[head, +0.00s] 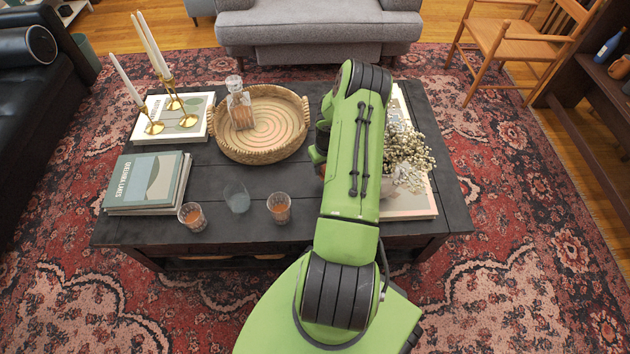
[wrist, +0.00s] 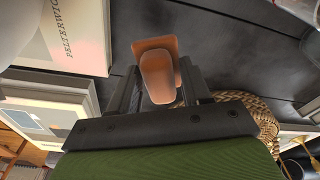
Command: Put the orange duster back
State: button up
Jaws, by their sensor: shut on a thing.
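The orange duster (wrist: 160,75) shows in the wrist view as a rounded orange-brown block with a flat, wider part behind it. My gripper (wrist: 157,93) is shut on it, with one dark finger on each side. The duster is over the black coffee table (head: 240,232); I cannot tell whether it touches the top. In the head view my green arm reaches over the table's right half and hides the gripper and most of what it holds. A small reddish patch shows at the arm's left edge, too little to identify.
A round woven tray (head: 228,152) with a glass decanter (head: 240,104) stands left of my arm. Several glasses (head: 237,198) stand near the front edge. Books (head: 148,182) and brass candlesticks (head: 152,116) are at left. Dried flowers (head: 408,150) stand over books at right.

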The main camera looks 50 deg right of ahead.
aim_at(323, 178)
notch_tip(323, 178, down, 8)
jog(key=shift+r+b, duration=0.25)
jog(key=shift+b, duration=0.85)
jog(key=shift+r, duration=0.15)
jog(key=o, duration=1)
